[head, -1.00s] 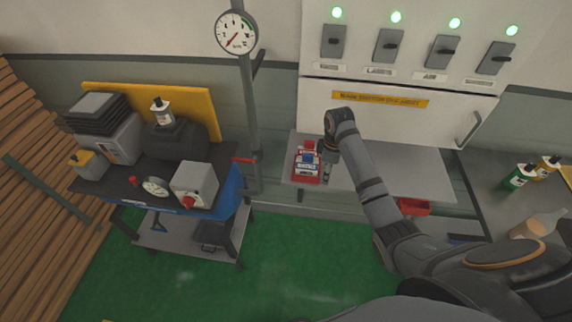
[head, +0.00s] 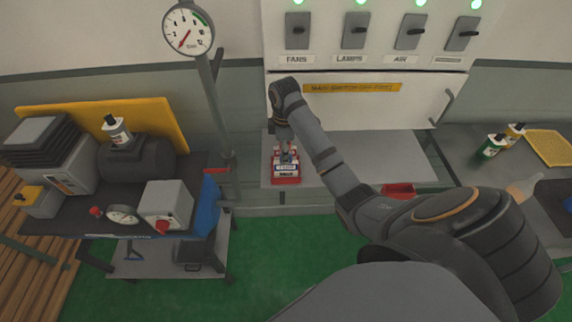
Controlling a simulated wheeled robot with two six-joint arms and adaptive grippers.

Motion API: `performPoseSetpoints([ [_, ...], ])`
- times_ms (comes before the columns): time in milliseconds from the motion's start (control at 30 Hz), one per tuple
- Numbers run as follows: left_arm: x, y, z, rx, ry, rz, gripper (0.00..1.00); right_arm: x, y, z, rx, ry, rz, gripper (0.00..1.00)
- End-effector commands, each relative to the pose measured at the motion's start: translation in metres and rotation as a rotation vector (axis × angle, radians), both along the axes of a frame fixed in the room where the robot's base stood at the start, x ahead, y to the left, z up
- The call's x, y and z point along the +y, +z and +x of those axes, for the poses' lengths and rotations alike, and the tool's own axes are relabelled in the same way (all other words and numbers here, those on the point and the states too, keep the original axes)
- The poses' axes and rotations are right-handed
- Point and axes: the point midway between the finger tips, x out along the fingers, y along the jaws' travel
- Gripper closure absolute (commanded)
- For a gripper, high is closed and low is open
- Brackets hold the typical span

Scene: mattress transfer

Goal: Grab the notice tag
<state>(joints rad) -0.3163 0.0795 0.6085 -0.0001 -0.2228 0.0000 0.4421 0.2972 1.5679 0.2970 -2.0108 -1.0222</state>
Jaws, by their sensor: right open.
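The notice tag (head: 286,175) looks like a small red block with a white label panel on its face. It rests on the left part of the grey shelf (head: 390,165) below the switch panel. My right gripper (head: 287,154) points down right over the tag and covers its upper part. It is open; whether its fingers touch the tag I cannot tell. My left gripper does not show.
The switch panel (head: 430,80) with several switches stands behind the shelf. A gauge post (head: 212,110) rises left of the shelf. A machine cart (head: 75,225) stands at the left. A red tray (head: 398,190) sits under the shelf. Bottles (head: 490,147) stand at the right.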

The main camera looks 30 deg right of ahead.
Motion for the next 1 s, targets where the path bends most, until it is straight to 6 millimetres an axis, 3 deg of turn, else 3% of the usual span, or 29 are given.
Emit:
performPoseSetpoints([
  [33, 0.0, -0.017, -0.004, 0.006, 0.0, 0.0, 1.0, 0.0, -0.016, 0.0, -0.001, 0.0, -0.001, 0.57],
  [167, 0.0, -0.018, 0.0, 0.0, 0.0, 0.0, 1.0, 0.0, -0.017, 0.0, -0.001, 0.0, -0.001, 0.57],
  [267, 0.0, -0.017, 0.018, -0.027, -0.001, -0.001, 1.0, -0.001, -0.019, 0.0, -0.001, -0.001, -0.001, 0.57],
  [400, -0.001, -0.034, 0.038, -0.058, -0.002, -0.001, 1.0, -0.003, -0.038, -0.002, 0.001, -0.001, -0.002, 0.57],
  [500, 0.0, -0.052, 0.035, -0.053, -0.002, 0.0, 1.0, -0.006, -0.056, -0.004, 0.0, -0.001, -0.002, 0.57],
  [600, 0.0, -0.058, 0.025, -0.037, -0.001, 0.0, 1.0, -0.005, -0.067, -0.004, 0.001, -0.001, -0.001, 0.57],
  [833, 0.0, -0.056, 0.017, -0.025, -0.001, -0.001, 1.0, -0.005, -0.067, -0.003, -0.001, -0.001, -0.001, 0.57],
  [1000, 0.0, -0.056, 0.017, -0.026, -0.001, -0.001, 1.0, -0.005, -0.067, -0.003, -0.001, -0.001, -0.001, 0.78],
])
